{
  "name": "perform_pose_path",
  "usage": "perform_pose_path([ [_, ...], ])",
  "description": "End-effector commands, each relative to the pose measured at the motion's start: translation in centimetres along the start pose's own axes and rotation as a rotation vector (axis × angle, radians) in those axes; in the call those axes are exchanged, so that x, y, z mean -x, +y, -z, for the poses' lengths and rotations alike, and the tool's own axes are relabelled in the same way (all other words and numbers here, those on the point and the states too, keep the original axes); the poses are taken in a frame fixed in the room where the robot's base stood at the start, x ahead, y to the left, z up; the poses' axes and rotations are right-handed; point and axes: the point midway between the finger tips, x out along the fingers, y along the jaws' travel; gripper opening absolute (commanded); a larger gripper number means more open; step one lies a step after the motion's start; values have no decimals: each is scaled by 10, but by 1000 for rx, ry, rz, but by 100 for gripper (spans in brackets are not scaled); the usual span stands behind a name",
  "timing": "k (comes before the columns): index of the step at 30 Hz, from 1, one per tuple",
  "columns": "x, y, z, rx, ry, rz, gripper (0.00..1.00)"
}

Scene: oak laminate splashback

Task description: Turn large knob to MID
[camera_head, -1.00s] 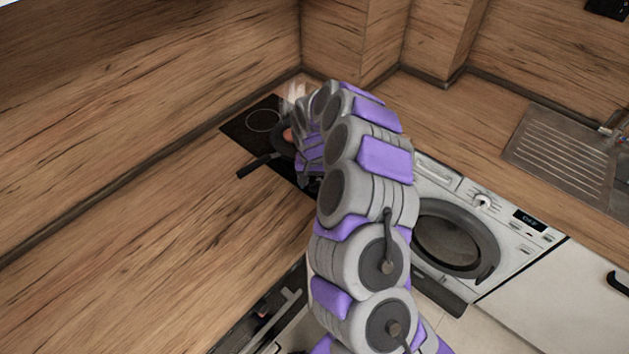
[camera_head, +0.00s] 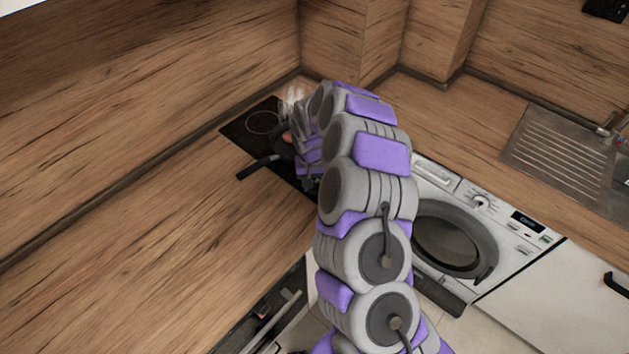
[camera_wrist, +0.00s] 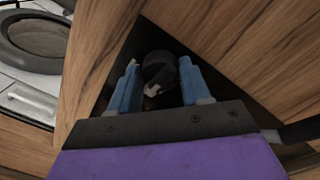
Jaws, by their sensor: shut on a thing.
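A large dark round knob (camera_wrist: 158,70) with a pale mark on its near side shows in the wrist view, on a black surface between my two blue fingers. My gripper (camera_wrist: 158,88) is shut on this knob, with one finger on each side. The mark points toward the bottom of the wrist view, slightly left. I cannot read any MID label. In the head view my own arm hides the knob and the fingertips, beside the black hob (camera_head: 240,130).
A dark pan (camera_head: 258,167) with its handle pointing left sits on the hob near my wrist, with pale steam above. A washing machine (camera_head: 455,240) stands right of my arm, and a sink drainer (camera_head: 555,145) lies beyond. The wooden counter (camera_head: 150,240) is clear at left.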

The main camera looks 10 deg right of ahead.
Motion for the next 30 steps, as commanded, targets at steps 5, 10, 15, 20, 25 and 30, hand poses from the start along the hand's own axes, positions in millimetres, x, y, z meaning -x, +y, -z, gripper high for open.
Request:
perform_pose_path([
  [5,0,0,-1,31,1,0,17],
  [10,0,0,-1,30,1,0,17],
  [15,0,0,-1,30,1,0,59],
  [20,0,0,0,29,1,0,71],
  [25,0,0,0,29,1,0,71],
  [30,9,0,0,29,3,0,71],
])
